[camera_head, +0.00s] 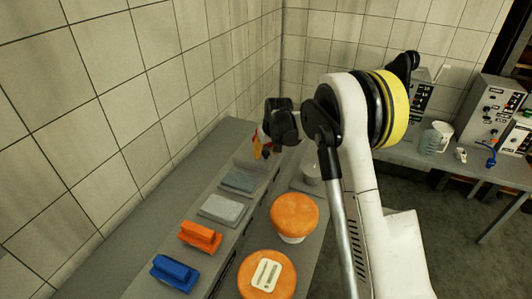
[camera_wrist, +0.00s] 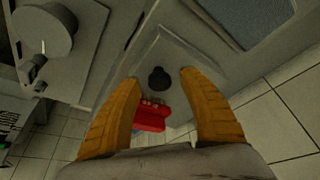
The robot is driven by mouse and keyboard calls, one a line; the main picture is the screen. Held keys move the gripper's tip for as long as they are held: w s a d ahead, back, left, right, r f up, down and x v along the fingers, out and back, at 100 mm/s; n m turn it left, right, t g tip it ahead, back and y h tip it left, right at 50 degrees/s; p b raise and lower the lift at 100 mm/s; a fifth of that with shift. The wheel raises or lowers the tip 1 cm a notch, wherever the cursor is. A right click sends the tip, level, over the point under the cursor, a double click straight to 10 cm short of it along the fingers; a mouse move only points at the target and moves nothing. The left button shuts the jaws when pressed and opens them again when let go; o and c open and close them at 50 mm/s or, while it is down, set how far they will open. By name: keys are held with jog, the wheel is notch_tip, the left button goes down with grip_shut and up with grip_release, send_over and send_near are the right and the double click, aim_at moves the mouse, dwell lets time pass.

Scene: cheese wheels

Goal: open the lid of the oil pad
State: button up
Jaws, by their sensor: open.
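The oil pad's lid (camera_wrist: 170,52) is a grey square plate with a round black knob (camera_wrist: 158,79) in the middle of the wrist view. My gripper (camera_wrist: 159,78) has two yellow fingers spread apart, one on each side of the knob. I see a gap between the knob and both fingertips, and the lid looks shut. In the head view my gripper (camera_head: 258,147) is at the far end of the counter, and much of the lid is hard to make out there.
A grey pad (camera_head: 243,180), another grey pad (camera_head: 222,209), an orange brush (camera_head: 200,237) and a blue brush (camera_head: 175,272) line the counter. Two orange cheese wheels (camera_head: 294,212) (camera_head: 262,288) stand to their right. A red object (camera_wrist: 150,117) shows between my fingers.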

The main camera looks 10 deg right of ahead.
jog(key=shift+c, duration=0.4)
grip_shut()
